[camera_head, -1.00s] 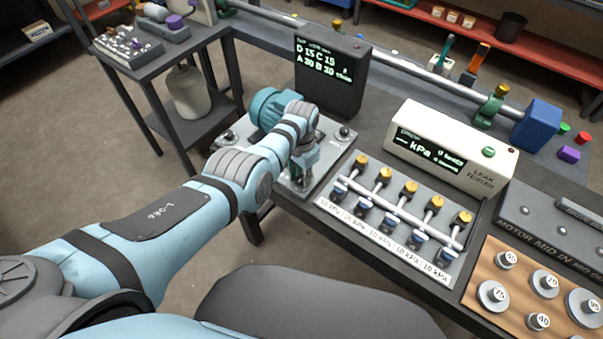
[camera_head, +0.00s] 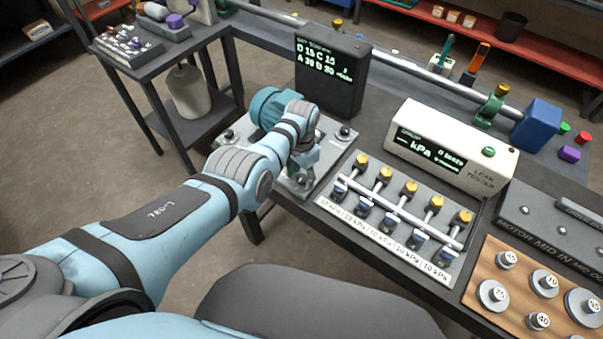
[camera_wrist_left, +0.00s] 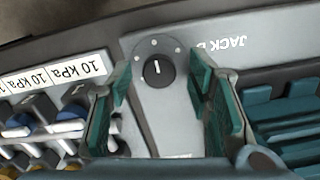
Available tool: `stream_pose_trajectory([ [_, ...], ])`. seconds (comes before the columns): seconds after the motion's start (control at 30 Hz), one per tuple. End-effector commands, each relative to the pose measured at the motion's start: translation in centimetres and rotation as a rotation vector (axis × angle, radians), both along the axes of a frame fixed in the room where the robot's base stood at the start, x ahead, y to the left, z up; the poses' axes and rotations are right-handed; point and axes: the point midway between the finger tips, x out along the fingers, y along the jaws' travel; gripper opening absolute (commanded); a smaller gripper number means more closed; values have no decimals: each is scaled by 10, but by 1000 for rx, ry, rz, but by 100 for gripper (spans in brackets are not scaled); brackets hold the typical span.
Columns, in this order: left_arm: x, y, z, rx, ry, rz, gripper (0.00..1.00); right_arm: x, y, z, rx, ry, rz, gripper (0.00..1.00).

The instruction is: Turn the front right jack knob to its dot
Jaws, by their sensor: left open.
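The jack knob (camera_wrist_left: 158,71) is round and black with a white pointer line, on a grey plate marked JACK B in the left wrist view. Its line points nearly straight up in that view. Several small pale dots lie around its upper side. My left gripper (camera_wrist_left: 161,82) is open, with one teal finger on each side of the knob and gaps between. In the head view my left gripper (camera_head: 303,168) is over the front of the motor's base plate (camera_head: 330,150) and hides this knob. The teal motor (camera_head: 268,105) stands behind. My right gripper is out of view.
A row of yellow-capped valves (camera_head: 410,188) with 10 kPa labels stands right of the plate. A dark display box (camera_head: 333,75) stands behind, and the white leak tester (camera_head: 450,150) is further right. Round weights (camera_head: 545,283) sit on a wooden board.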

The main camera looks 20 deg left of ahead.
Motion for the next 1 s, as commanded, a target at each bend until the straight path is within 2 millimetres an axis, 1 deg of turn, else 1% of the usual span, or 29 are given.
stream_pose_trajectory([
  [0.13, 1, 0, 4, -1, -1, 0, 46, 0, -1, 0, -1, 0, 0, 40],
  [0.27, 2, -1, 20, -1, -4, -1, 46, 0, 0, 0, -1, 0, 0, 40],
  [0.33, 1, -1, 34, -2, -6, 0, 46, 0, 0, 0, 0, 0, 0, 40],
  [0.4, 2, -1, 57, -2, -7, 0, 46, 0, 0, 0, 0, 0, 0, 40],
  [0.5, 1, 0, 86, -1, -5, 0, 46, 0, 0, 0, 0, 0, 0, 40],
  [0.63, 1, 0, 111, 0, -2, 0, 46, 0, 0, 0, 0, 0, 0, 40],
  [0.7, 0, 0, 118, 0, -1, 0, 46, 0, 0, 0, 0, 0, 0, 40],
  [0.77, 0, 0, 120, 0, 0, 0, 46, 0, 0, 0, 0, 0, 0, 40],
  [1.0, 0, 0, 120, 0, 0, 0, 46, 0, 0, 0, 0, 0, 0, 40],
])
